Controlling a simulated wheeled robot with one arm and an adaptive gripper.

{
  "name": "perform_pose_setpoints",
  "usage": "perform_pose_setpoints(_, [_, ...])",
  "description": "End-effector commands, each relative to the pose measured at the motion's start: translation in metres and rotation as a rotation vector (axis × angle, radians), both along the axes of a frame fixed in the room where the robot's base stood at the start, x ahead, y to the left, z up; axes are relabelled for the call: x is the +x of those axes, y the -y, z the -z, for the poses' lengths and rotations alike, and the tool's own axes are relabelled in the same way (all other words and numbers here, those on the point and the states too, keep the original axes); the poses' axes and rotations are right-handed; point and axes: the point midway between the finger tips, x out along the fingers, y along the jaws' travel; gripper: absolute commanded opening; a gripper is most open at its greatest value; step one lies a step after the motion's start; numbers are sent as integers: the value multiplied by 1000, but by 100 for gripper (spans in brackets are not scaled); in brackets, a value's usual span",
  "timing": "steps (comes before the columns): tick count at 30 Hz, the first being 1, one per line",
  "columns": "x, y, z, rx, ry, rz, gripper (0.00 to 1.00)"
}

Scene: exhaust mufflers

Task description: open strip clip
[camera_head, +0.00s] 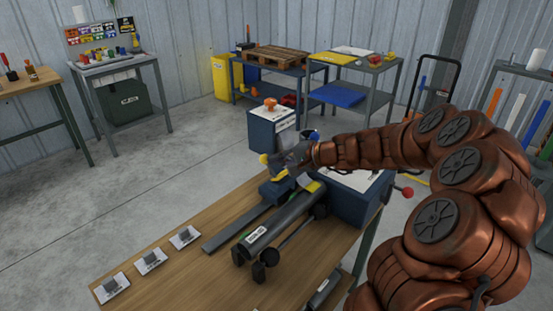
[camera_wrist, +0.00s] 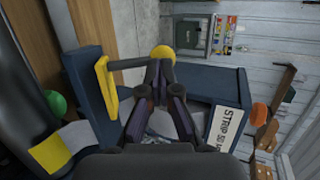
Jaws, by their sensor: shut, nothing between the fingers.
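The strip clip appears to be the yellow bracket (camera_wrist: 106,86) with a grey rod ending in a yellow ball (camera_wrist: 161,55), on a navy block in the wrist view. In the head view its yellow part (camera_head: 265,160) shows at the left of my gripper (camera_head: 281,161). In the wrist view my gripper (camera_wrist: 160,62) is shut and empty, its fingertips right by the ball. I cannot tell whether they touch it. The fingers hide part of the ball and the navy body behind. A flat dark strip (camera_head: 235,228) lies on the bench in front of the navy block.
A navy box with an orange knob (camera_head: 270,103) stands behind my gripper. A navy machine with a red knob (camera_head: 407,192) is at the right. A dark tube (camera_head: 275,222) lies along the wooden bench (camera_head: 180,270). Several small cards line its left edge. Open floor lies left.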

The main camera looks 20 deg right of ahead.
Motion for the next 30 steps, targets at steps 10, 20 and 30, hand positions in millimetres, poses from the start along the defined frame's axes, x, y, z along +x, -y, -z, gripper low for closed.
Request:
perform_pose_setpoints(10, [-10,5,5,0,1,1,0])
perform_pose_setpoints(20, [-24,20,-8,-1,3,-2,0])
perform_pose_setpoints(30, [-64,53,-28,-2,2,-6,0])
